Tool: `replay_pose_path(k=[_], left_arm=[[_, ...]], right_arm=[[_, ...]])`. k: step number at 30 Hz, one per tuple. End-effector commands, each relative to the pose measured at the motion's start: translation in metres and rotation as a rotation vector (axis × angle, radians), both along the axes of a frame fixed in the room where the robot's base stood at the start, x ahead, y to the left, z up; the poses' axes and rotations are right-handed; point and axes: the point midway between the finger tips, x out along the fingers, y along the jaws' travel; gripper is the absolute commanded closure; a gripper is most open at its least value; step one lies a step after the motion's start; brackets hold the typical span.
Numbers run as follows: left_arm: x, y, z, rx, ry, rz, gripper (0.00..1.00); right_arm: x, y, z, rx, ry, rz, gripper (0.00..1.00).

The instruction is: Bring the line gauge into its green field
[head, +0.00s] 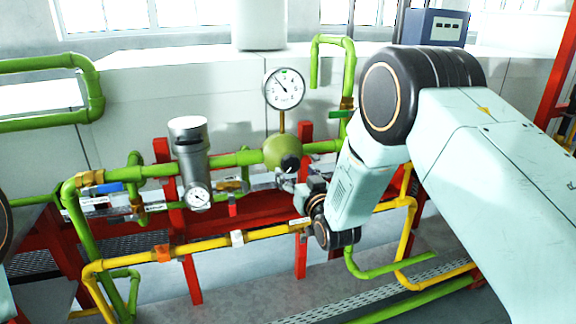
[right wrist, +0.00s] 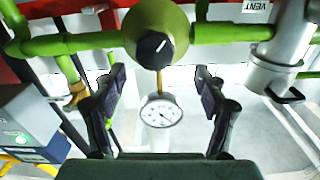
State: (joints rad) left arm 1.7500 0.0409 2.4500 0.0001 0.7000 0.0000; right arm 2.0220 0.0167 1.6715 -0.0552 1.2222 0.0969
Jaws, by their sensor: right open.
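The line gauge (head: 283,88) is a round white dial on a brass stem above a green regulator body (head: 278,150). A small green field shows near the top of its dial. The dark needle seems to point to the upper left, outside the green. A black knob (head: 291,165) with a white mark sits on the regulator front. My right gripper (head: 287,182) is just in front of and below the knob. In the right wrist view, which is upside down, its fingers (right wrist: 160,74) are spread apart and empty; the knob (right wrist: 155,48) and gauge (right wrist: 162,111) show beyond them.
A grey cylinder (head: 190,145) with a small gauge (head: 199,198) stands left of the regulator. Green pipes (head: 225,160), a yellow pipe (head: 205,244) and red frame posts (head: 190,278) surround it. A blue-grey box (head: 434,27) stands behind my right arm.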

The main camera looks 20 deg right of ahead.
Motion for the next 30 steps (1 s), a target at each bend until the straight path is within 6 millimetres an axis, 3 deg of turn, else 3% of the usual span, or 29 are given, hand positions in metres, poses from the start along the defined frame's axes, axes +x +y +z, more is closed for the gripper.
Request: replay_pose_path(k=[6,13,25,30], left_arm=[[0.000,0.000,-0.002,0.000,0.000,-0.001,1.00],[0.000,0.000,-0.004,0.000,0.000,-0.001,1.00],[0.000,0.000,-0.004,0.000,0.000,-0.001,1.00],[0.000,0.000,-0.004,0.000,0.000,-0.001,1.00]], right_arm=[[0.030,0.000,0.000,0.000,-0.002,-0.002,0.28],[0.050,0.002,0.000,0.000,0.000,-0.003,0.28],[0.055,0.004,0.000,0.000,0.002,-0.003,0.28],[0.055,0.004,0.000,0.000,0.001,-0.003,0.41]])
